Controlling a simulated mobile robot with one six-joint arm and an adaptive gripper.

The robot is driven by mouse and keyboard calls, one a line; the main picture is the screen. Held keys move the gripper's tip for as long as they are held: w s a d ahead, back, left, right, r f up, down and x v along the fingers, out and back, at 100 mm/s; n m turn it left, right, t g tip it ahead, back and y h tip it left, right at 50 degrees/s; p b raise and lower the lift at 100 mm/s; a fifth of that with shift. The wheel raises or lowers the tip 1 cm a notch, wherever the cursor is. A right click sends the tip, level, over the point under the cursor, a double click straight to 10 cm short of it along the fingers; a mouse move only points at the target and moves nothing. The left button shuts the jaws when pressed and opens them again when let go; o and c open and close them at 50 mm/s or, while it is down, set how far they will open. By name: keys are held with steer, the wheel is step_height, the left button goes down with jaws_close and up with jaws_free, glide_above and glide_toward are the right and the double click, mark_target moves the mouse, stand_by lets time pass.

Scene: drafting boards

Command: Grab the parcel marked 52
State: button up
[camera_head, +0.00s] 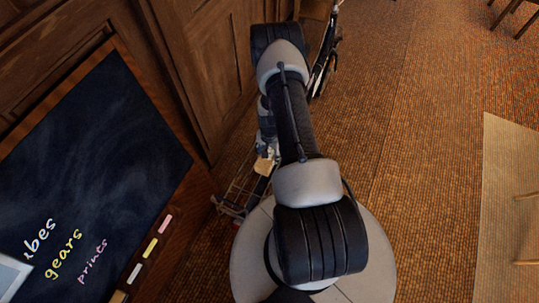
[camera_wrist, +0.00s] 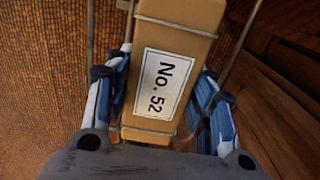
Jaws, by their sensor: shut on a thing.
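The parcel (camera_wrist: 176,45) is a brown box with a white label reading "No. 52" and thin bands around it. It fills the middle of the wrist view. My gripper (camera_wrist: 163,105) has a blue-and-grey finger on each side of the parcel and is shut on it. In the head view a small part of the parcel (camera_head: 264,165) shows beside my arm, at the wire rack. My arm hides most of the gripper there, and I cannot tell whether the parcel still touches the rack.
A wire rack (camera_head: 236,192) stands low by the wooden panelling (camera_head: 205,65). A blackboard (camera_head: 95,165) with chalk words and chalk sticks is at left. A bicycle-like object (camera_head: 328,55) is behind my arm. A pale mat or tabletop (camera_head: 510,200) lies at right. Brown carpet (camera_head: 425,110) is clear between.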

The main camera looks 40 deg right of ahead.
steer(key=c, duration=0.6)
steer(key=shift+r, duration=0.1)
steer(key=shift+c, duration=0.2)
